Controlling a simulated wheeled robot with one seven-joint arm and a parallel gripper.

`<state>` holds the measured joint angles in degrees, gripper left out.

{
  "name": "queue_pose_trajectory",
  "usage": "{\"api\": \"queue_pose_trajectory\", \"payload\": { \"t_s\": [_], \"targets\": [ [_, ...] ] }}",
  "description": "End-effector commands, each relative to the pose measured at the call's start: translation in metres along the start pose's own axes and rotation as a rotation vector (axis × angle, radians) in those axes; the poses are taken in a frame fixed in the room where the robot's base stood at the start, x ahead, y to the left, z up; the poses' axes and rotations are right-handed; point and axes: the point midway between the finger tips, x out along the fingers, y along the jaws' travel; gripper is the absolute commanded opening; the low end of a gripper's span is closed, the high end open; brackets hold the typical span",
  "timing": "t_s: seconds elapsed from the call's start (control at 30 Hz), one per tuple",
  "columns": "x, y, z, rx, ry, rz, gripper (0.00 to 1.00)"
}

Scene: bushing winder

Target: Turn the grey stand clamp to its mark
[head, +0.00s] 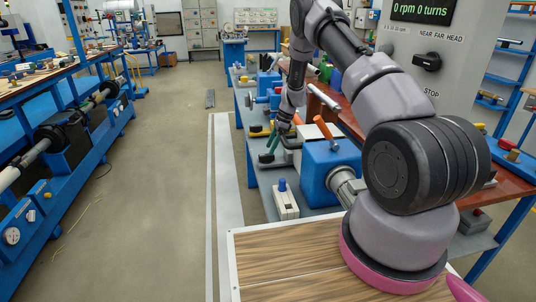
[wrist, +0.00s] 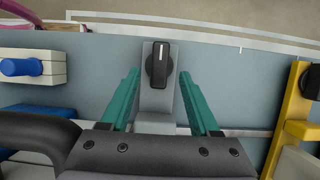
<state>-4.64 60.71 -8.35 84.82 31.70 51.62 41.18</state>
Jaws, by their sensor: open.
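The grey stand clamp shows in the wrist view as a black knob (wrist: 159,66) with a pale pointer line, on a grey stand (wrist: 158,103). The pointer line runs nearly straight up and down in that view. My gripper (wrist: 160,76) is open, with one teal finger on each side of the knob and a visible gap to both. The fingers touch nothing that I can see. In the head view my gripper (head: 271,147) is low over the far part of the bench, and the clamp is too small there to make out clearly. I cannot make out its mark for certain.
A white block with a blue handle (wrist: 22,67) stands left of the clamp in the wrist view. A yellow stand (wrist: 289,133) is on the right. In the head view a blue housing (head: 328,165) stands nearer on the bench.

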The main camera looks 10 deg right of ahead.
Motion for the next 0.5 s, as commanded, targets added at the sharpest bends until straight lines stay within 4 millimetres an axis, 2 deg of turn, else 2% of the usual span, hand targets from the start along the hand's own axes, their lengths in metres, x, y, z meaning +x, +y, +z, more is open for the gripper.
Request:
{"api": "queue_pose_trajectory", "payload": {
  "t_s": [0.03,0.2,0.5],
  "targets": [
    [0.011,0.001,0.0,0.0,0.0,0.003,0.62],
    [0.032,0.001,0.0,0.0,-0.001,0.001,0.62],
    [0.041,0.0,0.0,-0.001,0.0,0.0,0.62]
  ]
}}
